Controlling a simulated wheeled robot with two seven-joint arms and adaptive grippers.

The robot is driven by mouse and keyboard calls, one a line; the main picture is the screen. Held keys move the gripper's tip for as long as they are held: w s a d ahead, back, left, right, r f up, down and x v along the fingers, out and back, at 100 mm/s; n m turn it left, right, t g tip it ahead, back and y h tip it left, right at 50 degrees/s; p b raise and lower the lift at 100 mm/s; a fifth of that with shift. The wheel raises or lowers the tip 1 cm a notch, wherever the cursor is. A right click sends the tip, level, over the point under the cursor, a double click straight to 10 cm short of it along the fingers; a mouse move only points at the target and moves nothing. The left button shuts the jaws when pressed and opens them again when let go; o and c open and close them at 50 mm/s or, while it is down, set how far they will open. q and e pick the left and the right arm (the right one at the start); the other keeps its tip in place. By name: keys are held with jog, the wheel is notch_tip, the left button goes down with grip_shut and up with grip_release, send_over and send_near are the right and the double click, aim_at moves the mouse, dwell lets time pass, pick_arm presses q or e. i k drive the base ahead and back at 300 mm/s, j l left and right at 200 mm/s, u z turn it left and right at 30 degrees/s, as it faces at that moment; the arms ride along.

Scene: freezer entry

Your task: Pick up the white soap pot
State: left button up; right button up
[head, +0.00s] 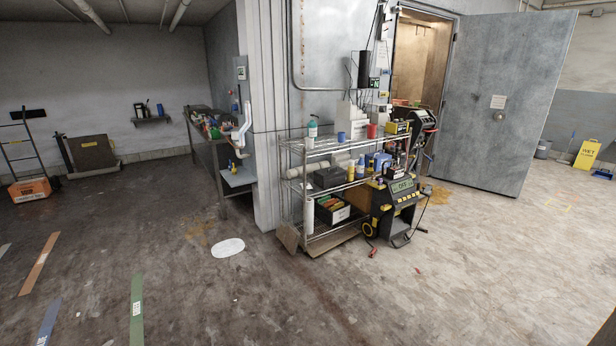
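I cannot clearly pick out a white soap pot from this distance. A small pump bottle (312,128), pale teal with a light top, stands upright on the top shelf of the wire rack (290,148), near its left end. A small white item (309,142) sits just below and in front of it, too small to identify. Neither of my grippers shows in the head view, so nothing is seen held.
A black-and-yellow wheeled machine (393,206) stands against the rack's right side, its cables on the floor. A workbench (212,150) is behind left. A grey door (503,100) stands open. The floor in front is mostly clear, with a white oval patch (228,248).

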aim_at(309, 141)
jog(key=i+z, duration=0.35)
jog(key=i, duration=0.15)
jog(key=i+z, duration=0.4)
jog(key=i+l, duration=0.1)
jog(key=i, duration=0.4)
jog(key=i+l, duration=0.1)
jog(key=i, duration=0.4)
jog(key=i+l+u, duration=0.35)
jog(key=i, duration=0.15)
jog(key=i+l+u, duration=0.35)
jog(key=i, duration=0.15)
